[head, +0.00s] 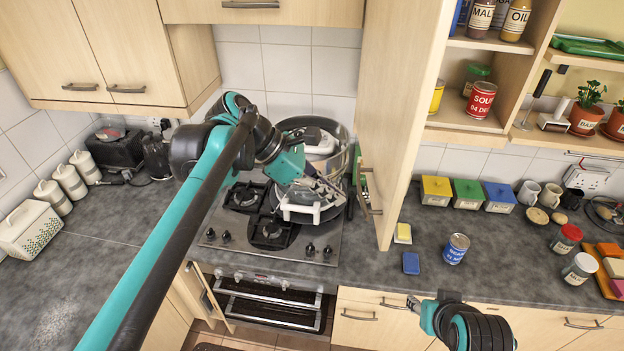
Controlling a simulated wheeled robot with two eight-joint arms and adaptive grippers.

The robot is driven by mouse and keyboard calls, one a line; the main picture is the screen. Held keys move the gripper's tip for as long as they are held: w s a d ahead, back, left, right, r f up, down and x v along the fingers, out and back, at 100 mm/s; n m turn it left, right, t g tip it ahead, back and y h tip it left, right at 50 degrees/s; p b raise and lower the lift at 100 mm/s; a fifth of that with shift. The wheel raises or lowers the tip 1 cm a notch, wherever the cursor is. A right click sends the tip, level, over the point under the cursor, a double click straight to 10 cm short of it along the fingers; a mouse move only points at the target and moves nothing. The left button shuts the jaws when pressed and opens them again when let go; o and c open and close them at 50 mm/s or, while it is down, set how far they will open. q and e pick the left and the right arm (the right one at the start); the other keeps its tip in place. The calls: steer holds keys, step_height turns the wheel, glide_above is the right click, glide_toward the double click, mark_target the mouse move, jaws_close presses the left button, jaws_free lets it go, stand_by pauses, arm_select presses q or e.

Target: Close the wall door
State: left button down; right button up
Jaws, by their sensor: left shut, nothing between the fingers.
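The wall door (398,100) is a tall pale wood cupboard door. It stands open, swung out from the wall cupboard (470,123), whose shelves are exposed. Its dark handle (367,188) is near the door's lower left edge. My left gripper (335,189) is shut and empty, over the hob just left of the handle. I see no clear contact with the door.
A large pot (334,138) stands on the hob (220,228) behind my left gripper. A blue can (456,248), a sponge (411,263) and coloured boxes (469,193) are on the counter right of the door.

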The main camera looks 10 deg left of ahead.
arm_select(q)
steer(key=shift+w+d, duration=0.15)
steer(key=shift+d, duration=1.15)
